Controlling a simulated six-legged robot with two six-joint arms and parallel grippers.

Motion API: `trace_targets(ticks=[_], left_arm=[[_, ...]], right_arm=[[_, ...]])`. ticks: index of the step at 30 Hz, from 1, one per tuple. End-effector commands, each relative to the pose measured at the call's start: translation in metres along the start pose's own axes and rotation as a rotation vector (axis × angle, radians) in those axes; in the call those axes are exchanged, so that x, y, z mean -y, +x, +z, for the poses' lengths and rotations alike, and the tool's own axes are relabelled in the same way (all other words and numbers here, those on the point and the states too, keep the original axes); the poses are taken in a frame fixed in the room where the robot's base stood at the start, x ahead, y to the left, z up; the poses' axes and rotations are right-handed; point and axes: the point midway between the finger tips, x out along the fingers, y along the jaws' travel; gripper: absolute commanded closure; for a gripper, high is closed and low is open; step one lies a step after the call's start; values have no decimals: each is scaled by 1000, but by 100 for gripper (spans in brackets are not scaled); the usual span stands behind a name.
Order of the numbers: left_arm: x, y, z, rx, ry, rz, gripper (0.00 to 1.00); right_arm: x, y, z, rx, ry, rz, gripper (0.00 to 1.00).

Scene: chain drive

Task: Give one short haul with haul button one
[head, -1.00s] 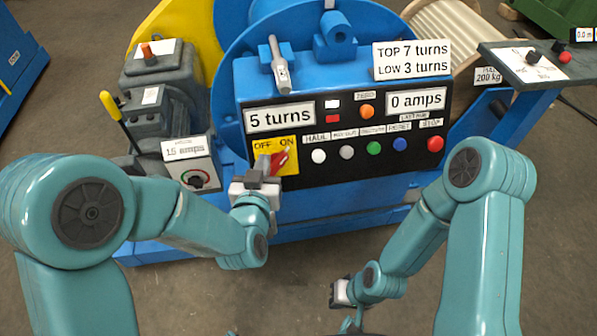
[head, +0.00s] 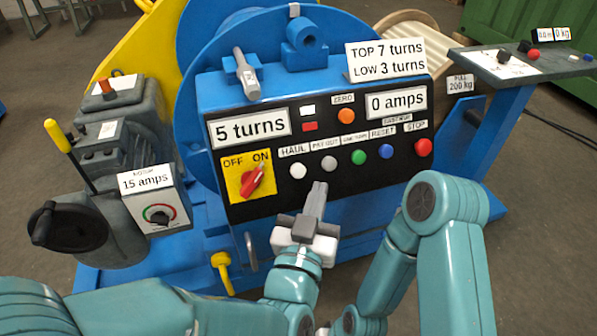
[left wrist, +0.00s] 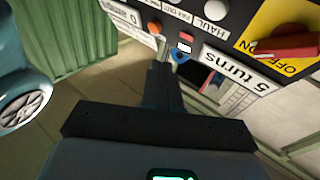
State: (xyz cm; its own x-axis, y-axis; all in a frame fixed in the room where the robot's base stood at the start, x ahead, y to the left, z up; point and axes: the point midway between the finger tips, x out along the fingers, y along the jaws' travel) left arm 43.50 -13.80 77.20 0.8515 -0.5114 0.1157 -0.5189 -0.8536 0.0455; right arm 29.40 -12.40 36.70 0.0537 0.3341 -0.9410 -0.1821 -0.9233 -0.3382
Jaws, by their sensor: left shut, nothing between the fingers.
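The white haul button (head: 298,171) sits under its HAUL label at the left of the button row on the black panel. It also shows at the top of the left wrist view (left wrist: 215,9). My left gripper (head: 319,187) is shut and empty. In the head view its fingertips show below and right of the haul button, apart from it in the picture. The closed fingers also show in the left wrist view (left wrist: 163,75). My right arm is at the lower right; its gripper is mostly cut off at the bottom edge.
The red OFF/ON switch (head: 252,182) points toward ON. The grey pay-out button (head: 327,163) is just right of haul, then green, blue and red stop (head: 423,147). Signs read 5 turns (head: 249,128) and 0 amps (head: 396,103). A yellow-handled lever (head: 58,137) stands left.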

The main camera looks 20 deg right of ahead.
Motion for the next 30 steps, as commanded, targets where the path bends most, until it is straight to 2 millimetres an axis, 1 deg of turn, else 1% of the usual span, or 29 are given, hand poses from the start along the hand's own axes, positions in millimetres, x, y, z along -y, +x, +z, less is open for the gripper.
trace_targets(ticks=[5, 14, 16, 18, 24, 30], left_arm=[[11, 10, 8, 2, 0, -6, 100], [34, 40, 31, 3, -1, -6, 100], [38, 46, 38, 0, -2, -7, 100], [41, 51, 41, 0, -1, -5, 100], [48, 60, 45, 1, -1, -5, 100], [48, 61, 45, 1, 0, -4, 100]], right_arm=[[-1, 2, 0, -1, 1, 0, 100], [-2, 4, -1, -3, 3, 0, 100], [-5, 10, -2, -5, 5, 1, 100], [-7, 14, -3, -8, 8, 1, 100], [-9, 17, -5, -13, 13, 1, 100], [-9, 17, -5, -13, 13, 2, 100]])
